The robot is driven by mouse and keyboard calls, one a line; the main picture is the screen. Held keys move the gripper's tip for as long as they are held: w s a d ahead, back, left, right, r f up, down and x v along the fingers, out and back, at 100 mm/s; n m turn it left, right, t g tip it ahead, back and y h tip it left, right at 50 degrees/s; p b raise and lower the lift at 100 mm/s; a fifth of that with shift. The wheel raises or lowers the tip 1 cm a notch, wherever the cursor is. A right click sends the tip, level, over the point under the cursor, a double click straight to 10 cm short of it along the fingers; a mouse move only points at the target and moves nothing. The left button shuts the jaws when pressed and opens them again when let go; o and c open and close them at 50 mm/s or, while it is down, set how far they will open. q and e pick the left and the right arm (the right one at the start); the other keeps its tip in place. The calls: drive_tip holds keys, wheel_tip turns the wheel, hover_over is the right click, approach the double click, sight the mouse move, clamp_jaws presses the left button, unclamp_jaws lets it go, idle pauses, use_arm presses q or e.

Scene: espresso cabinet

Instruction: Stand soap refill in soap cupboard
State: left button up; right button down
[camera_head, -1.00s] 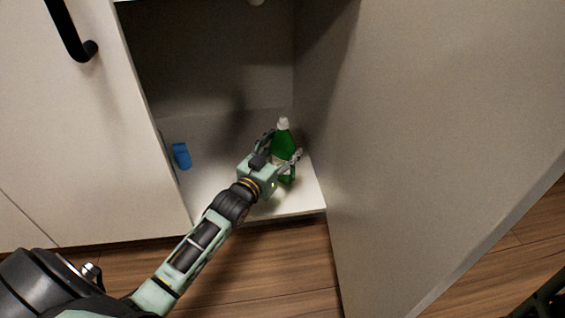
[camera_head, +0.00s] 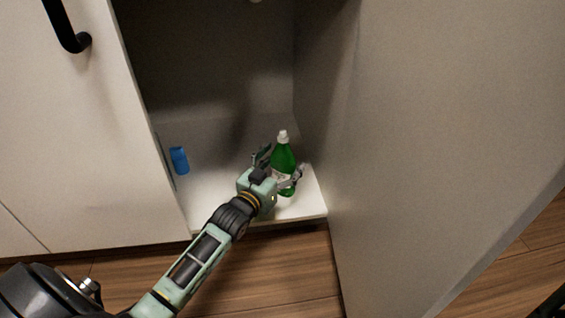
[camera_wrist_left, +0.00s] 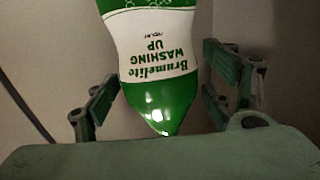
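The soap refill is a green bottle (camera_head: 284,158) with a white cap and a white label. It stands upright on the cupboard floor (camera_head: 222,207), near the front right corner by the open door. My left gripper (camera_head: 282,172) reaches in from the front left with its fingers spread around the bottle. In the left wrist view the bottle (camera_wrist_left: 155,50) lies between the two fingers, with gaps on both sides. The bottle's lower front is partly hidden by the gripper in the head view. My right gripper is not seen.
A small blue object (camera_head: 179,160) stands at the left inside the cupboard. The open door (camera_head: 440,130) closes off the right side. A closed door with a black handle (camera_head: 68,30) is at the left. The cupboard floor between the blue object and the bottle is clear.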

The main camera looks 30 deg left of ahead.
use_arm(q)
drive_tip(key=shift+s+r, duration=0.1)
drive_tip(key=shift+r, duration=0.05)
drive_tip(key=s+p, duration=0.7)
drive_tip(key=s, duration=0.4)
drive_tip(key=shift+s+a, duration=0.25)
drive_tip(key=shift+s, duration=0.15)
